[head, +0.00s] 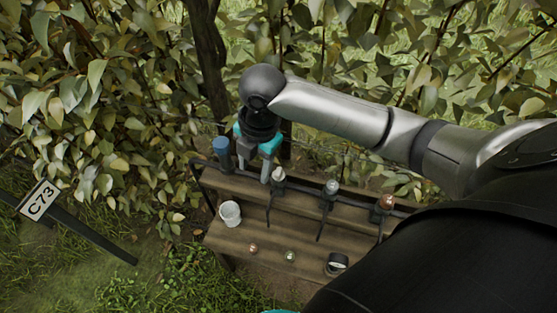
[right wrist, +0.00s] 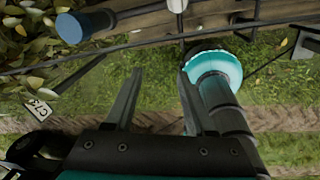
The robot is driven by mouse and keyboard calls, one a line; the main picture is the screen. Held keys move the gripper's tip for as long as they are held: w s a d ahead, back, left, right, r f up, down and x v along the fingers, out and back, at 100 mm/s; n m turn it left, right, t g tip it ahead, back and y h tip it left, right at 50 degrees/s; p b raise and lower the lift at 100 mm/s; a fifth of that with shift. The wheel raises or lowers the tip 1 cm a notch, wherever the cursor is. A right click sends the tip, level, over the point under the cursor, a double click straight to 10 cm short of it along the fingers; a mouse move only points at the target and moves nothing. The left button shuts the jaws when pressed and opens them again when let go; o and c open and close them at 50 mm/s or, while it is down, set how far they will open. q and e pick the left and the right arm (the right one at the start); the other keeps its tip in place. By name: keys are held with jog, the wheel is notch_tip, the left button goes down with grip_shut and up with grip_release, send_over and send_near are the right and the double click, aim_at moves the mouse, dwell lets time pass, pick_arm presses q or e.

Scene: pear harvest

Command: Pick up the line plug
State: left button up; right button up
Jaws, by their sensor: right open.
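No part is plainly marked as the line plug, and I cannot tell which one it is. A blue-topped cylinder (head: 221,148) stands at the left end of the wooden bench; it also shows in the right wrist view (right wrist: 85,25). Small copper (head: 253,248) and greenish (head: 290,256) round pieces lie on the lower board. My right gripper (head: 253,172) points down over the back left of the bench, just right of the blue-topped cylinder. Its fingers (right wrist: 159,78) are apart with nothing between them. My left gripper does not show.
Fittings with white (head: 278,174), silver (head: 332,186) and copper (head: 387,201) tops stand along the bench's back.

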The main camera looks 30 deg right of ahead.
aim_at(279, 170)
jog(key=w+d+r+n+g+h, duration=0.1)
jog(key=w+d+r+n, duration=0.2)
jog(key=d+r, duration=0.35)
jog(key=f+b, duration=0.1)
jog(key=f, duration=0.4)
jog(key=d+f+b, duration=0.1)
jog(key=f+b, duration=0.1)
jog(key=f, duration=0.4)
jog(key=f+b, duration=0.1)
jog(key=f, duration=0.4)
jog(key=shift+d+f, duration=0.2)
jog(key=shift+d, duration=0.05)
jog(key=shift+c, duration=0.3)
grip_shut()
